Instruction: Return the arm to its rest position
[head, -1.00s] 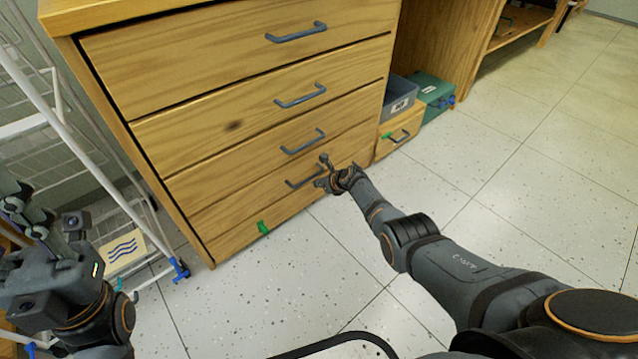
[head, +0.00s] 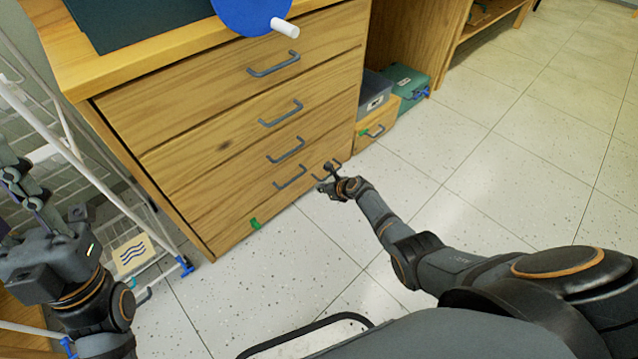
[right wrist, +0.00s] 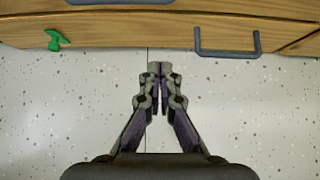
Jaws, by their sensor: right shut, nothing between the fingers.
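My right gripper (head: 328,180) is in front of the wooden drawer cabinet (head: 215,155), near its lower right corner in the head view. In the right wrist view its fingertips (right wrist: 160,70) are together with nothing between them, over the speckled floor. A wooden front with a grey handle (right wrist: 228,53) and a green clip (right wrist: 56,40) lies beyond the tips, apart from them. My left gripper (head: 20,190) is at the left edge of the head view, partly cut off; its finger opening is unclear.
A white wire rack (head: 75,150) stands left of the cabinet. A grey bin (head: 374,92) on a small wooden box (head: 378,130) and a green case (head: 408,85) stand right of it. A blue disc (head: 250,12) is on top. Open floor (head: 500,150) lies to the right.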

